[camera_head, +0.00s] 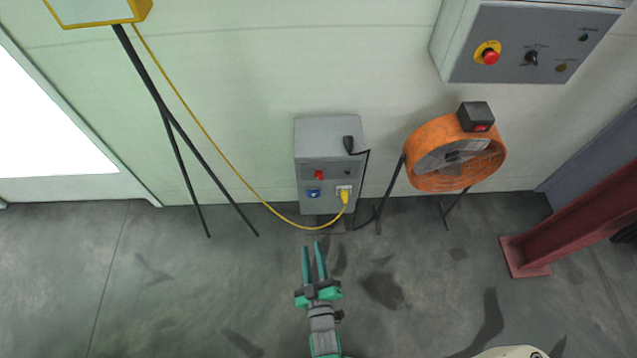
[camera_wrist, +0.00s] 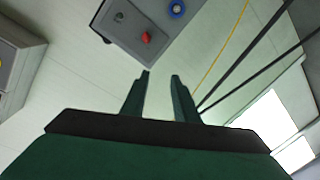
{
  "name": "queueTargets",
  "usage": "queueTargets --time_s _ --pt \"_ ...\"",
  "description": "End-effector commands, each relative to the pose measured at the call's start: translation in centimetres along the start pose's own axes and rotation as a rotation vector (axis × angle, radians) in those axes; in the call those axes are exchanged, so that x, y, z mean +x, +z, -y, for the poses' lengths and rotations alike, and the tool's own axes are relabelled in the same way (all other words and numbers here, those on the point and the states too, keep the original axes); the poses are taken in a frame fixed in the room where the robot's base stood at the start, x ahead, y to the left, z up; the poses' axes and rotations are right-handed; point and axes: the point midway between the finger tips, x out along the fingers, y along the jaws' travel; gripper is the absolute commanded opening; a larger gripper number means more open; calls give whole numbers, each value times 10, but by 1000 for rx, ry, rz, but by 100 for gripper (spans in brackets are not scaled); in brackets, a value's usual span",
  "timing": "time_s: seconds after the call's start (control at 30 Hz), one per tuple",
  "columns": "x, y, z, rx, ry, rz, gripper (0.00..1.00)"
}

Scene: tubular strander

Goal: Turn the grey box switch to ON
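The grey box (camera_head: 315,140) stands against the wall in the middle of the head view. Its front carries a red switch (camera_head: 319,175), a small dark knob (camera_head: 347,172), a blue socket (camera_head: 313,192) and a yellow plug (camera_head: 344,196). The box also shows at the top of the wrist view (camera_wrist: 160,22), with the red switch (camera_wrist: 146,38) ahead of my fingers. Whether the switch stands at ON is too small to tell. My gripper (camera_head: 312,246) is open and empty, in front of and below the box, apart from it; its fingers show in the wrist view (camera_wrist: 162,76).
A yellow cable (camera_head: 225,165) hangs from the plug toward a black tripod (camera_head: 165,110) at left. An orange fan (camera_head: 425,135) stands right of the box, with a black cable between. A control panel (camera_head: 550,40) hangs upper right; a red steel post (camera_head: 570,225) stands right.

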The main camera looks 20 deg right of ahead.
Motion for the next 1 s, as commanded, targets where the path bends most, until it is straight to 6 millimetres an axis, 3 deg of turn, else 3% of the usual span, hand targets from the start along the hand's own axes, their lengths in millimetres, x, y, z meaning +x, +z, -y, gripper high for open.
queueTargets --time_s 0.03,0.1,0.3,0.4,0.77,1.0 --pt "24 6 -3 -29 20 -5 27" --pt "52 15 -8 -74 44 -5 27" --pt "117 28 -23 -176 98 -3 27" --pt "137 32 -30 -206 115 0 27" --pt "174 32 -36 -232 127 -1 27" --pt "215 31 -42 -231 128 0 27"
